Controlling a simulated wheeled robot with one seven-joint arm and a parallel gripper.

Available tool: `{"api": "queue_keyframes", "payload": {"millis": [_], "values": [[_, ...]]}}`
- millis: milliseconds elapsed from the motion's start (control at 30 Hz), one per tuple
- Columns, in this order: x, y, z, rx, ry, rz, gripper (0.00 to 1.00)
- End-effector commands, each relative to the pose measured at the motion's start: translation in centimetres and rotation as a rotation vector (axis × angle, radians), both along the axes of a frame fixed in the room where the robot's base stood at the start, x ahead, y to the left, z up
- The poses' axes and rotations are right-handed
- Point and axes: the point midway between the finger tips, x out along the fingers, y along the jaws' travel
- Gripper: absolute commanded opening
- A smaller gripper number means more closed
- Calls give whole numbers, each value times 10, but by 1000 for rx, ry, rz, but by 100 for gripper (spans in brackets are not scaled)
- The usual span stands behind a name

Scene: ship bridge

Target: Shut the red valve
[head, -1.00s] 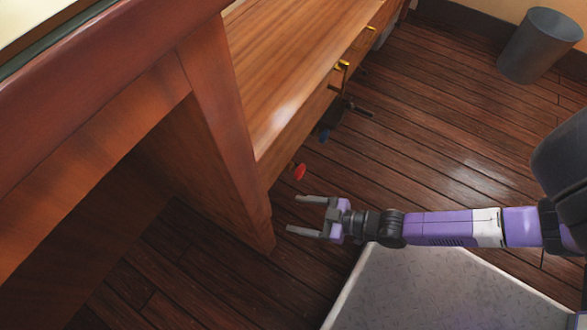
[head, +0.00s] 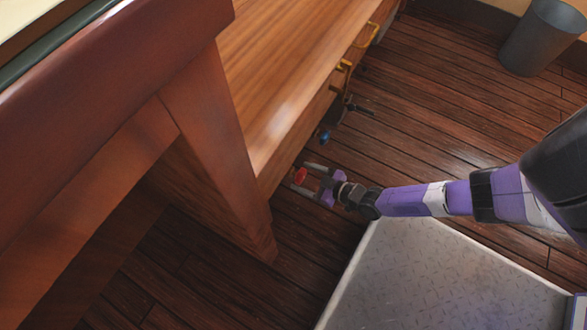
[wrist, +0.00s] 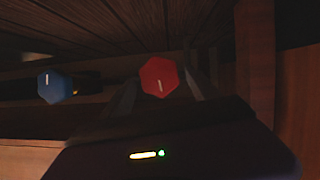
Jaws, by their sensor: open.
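The red valve (head: 300,176) is a small red knob low by the wooden cabinet, near the floor. It also shows in the wrist view as a red hexagonal knob (wrist: 161,77) with a short pale mark on its face. My gripper (head: 304,178) is open, with its two fingers pointing left toward the cabinet. In the wrist view the dark fingers reach up on either side of the red knob. The knob appears between the fingertips; I cannot tell whether they touch it.
A blue knob (head: 324,137) sits farther along the cabinet; it also shows left of the red one in the wrist view (wrist: 55,86). The wooden cabinet (head: 290,80) and desk leg (head: 213,130) stand close on the left. A grey bin (head: 540,38) stands far right on open floor.

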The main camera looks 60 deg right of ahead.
Motion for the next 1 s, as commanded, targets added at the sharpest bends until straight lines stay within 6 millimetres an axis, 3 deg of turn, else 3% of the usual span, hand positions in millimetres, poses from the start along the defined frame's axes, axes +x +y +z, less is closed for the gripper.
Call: {"api": "queue_keyframes", "payload": {"millis": [300,667,1000], "values": [[38,0,-18,-1,1,2,70],[43,-1,-18,-1,2,0,70],[43,-1,-18,-1,1,0,12]]}}
